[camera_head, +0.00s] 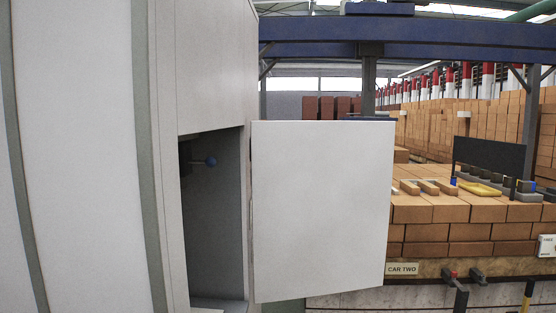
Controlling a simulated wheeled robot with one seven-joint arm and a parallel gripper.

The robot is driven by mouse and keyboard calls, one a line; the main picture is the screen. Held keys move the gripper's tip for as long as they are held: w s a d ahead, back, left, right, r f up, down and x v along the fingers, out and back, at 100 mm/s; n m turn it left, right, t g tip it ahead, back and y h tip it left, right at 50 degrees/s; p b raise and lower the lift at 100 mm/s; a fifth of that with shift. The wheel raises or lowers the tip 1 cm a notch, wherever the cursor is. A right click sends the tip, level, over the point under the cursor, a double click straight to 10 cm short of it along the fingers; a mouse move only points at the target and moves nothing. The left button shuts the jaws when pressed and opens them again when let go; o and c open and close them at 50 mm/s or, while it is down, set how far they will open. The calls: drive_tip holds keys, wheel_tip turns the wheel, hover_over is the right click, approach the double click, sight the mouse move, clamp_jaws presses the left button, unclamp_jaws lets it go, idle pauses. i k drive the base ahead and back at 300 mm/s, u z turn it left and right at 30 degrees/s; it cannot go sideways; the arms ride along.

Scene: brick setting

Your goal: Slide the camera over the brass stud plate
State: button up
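I cannot make out a camera or a brass stud plate in this view. A tall off-white cabinet (215,60) stands at left centre. Its white door (320,210) is swung open to the right and hides part of the scene behind it. What the stem belongs to is hidden in shadow. My gripper is not in view.
A brick stack (470,212) labelled "CAR TWO" (402,268) stands at right. On it are a yellow tray (480,189), a black panel (488,158) and several small dark items. Levers (452,277) stick out below. A blue beam (430,28) crosses overhead.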

sight(186, 162)
drive_tip(key=z, duration=0.2)
drive_tip(key=i, duration=1.65)
drive_tip(key=u, duration=3.2)
